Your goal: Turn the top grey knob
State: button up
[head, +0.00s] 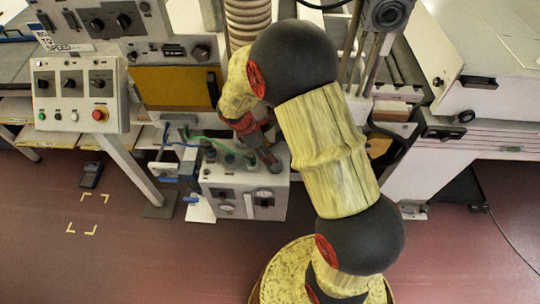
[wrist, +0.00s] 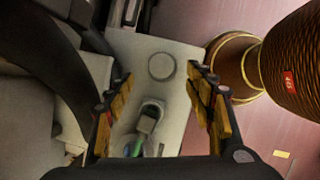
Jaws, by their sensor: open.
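A light grey control box (head: 215,180) stands low at the centre of the head view, with dials and switches on its front. In the wrist view its pale top (wrist: 185,47) shows a round grey knob (wrist: 161,66), seen end-on. My gripper (wrist: 160,76) is open, with one finger on each side of the knob in this view. No contact shows, and I cannot tell the height of the fingertips above it. In the head view my gripper (head: 268,158) points down at the box's right part and hides the knob there.
A connector with a green cable (wrist: 148,118) stands close to the knob, between the fingers. Green and blue cables (head: 190,140) run left of the gripper. A switch panel (head: 75,92) is at the left, and a corrugated hose (head: 247,20) rises behind. Red floor lies in front.

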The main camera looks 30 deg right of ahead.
jog(key=shift+n, duration=0.6)
jog(key=b+x, duration=0.2)
jog(key=x, duration=0.6)
jog(key=shift+a, duration=0.1)
jog(key=shift+c, duration=0.6)
jog(key=c, duration=1)
